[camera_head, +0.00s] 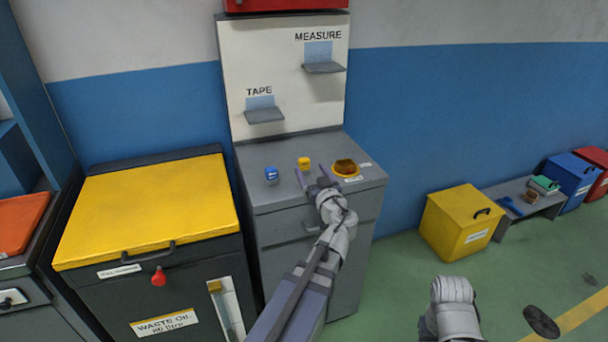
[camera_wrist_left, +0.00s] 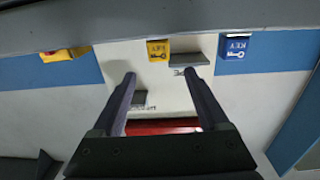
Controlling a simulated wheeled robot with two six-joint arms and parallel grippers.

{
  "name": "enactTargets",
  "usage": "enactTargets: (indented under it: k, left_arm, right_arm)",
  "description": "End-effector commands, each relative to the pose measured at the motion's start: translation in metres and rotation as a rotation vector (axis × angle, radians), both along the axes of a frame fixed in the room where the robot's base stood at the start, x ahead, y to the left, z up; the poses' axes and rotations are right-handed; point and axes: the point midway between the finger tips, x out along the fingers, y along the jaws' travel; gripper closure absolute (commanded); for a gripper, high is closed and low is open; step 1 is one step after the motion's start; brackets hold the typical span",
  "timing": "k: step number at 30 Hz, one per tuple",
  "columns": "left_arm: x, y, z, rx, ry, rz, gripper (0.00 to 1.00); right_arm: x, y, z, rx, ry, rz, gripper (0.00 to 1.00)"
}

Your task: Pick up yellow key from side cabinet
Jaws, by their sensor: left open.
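The yellow key (camera_head: 304,163) is a small yellow block on the grey side cabinet (camera_head: 262,193), between a blue key block (camera_head: 271,175) and a round yellow dish. My left gripper (camera_head: 311,174) is open just in front of the yellow key, its fingers pointing toward it. In the left wrist view, the picture is upside down, and the yellow key (camera_wrist_left: 158,50) with a key symbol lies beyond the gap between the open fingertips (camera_wrist_left: 158,73), apart from them. The blue key block (camera_wrist_left: 235,48) is off to the right there.
The yellow dish (camera_head: 346,178) with brown contents is close to the right of my left gripper. A panel (camera_head: 283,75) with two small shelves rises behind the cabinet. A yellow-lidded waste oil bin (camera_head: 150,205) stands left; a yellow box (camera_head: 446,222) is on the floor right.

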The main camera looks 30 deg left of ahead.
Motion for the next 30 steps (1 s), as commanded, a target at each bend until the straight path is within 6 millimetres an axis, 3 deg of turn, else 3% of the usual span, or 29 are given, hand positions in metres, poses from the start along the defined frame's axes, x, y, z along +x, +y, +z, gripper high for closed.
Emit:
enactTargets:
  k: [19,30]
  left_arm:
    - [0.023,0.025,-0.003,0.001,-0.003,0.001,0.22]
    - [0.054,0.057,-0.009,0.001,-0.003,0.0,0.22]
  right_arm:
    - [0.0,0.0,-0.004,0.0,0.0,0.0,0.5]
    - [0.0,0.0,-0.01,0.0,0.0,0.0,0.5]
